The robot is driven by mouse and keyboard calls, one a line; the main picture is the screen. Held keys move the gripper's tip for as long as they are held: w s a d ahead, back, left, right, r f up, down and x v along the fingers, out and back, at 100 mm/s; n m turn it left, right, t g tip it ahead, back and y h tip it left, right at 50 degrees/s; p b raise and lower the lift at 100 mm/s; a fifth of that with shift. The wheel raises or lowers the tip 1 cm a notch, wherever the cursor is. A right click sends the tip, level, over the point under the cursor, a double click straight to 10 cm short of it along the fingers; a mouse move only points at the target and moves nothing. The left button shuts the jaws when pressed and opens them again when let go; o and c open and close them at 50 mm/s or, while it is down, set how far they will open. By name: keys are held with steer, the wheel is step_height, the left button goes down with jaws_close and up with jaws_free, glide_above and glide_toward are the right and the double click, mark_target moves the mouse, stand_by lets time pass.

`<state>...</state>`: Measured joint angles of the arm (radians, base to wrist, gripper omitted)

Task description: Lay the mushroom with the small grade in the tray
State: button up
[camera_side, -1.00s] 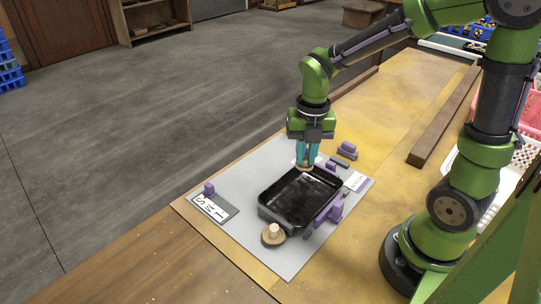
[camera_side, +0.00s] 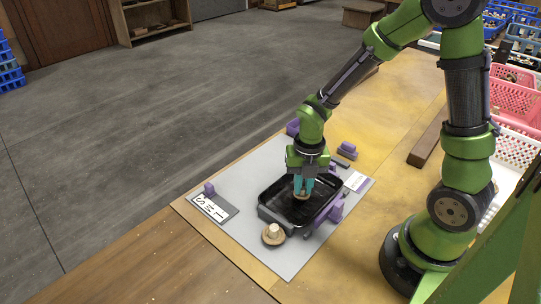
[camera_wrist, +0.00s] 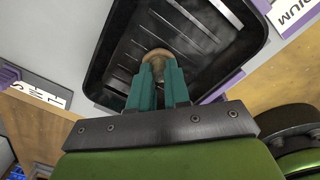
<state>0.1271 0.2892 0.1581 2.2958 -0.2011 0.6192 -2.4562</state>
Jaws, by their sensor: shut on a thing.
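My gripper (camera_side: 303,185) is shut on a brown-capped mushroom (camera_side: 301,196), inside the outline of the black tray (camera_side: 268,213). In the wrist view the mushroom (camera_wrist: 158,54) sits at the teal fingertips (camera_wrist: 158,72) with the ribbed tray floor behind it. I cannot tell whether it touches the floor. A second mushroom (camera_side: 273,236) rests stem up on the grey mat, outside the tray by its front corner. The small-grade card (camera_side: 212,206) lies left of the tray. A medium card (camera_side: 357,181) lies to the right; it also shows in the wrist view (camera_wrist: 293,14).
Purple fixtures (camera_side: 336,208) line the tray's right side. A wooden bar (camera_side: 428,143) lies on the table at right. The mat's (camera_side: 290,261) front is mostly clear.

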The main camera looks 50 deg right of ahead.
steer(key=o, duration=0.7)
steer(key=shift+f, duration=0.1)
steer(key=shift+o, duration=0.2)
step_height(320, 180, up, 11)
step_height(320, 180, up, 6)
steer(key=m+t, duration=0.3)
steer(key=m, duration=1)
glide_above(304, 188)
steer(key=s, duration=0.3)
steer(key=s+a+r+m+t+y, duration=0.1)
steer(key=s+a+r+m+t, duration=0.1)
steer(key=m, duration=1.6)
step_height(304, 188, up, 3)
steer(key=shift+s+a+f+t+y, duration=0.15)
steer(key=shift+s+t+y, duration=0.25)
steer(key=shift+s+t, duration=0.55)
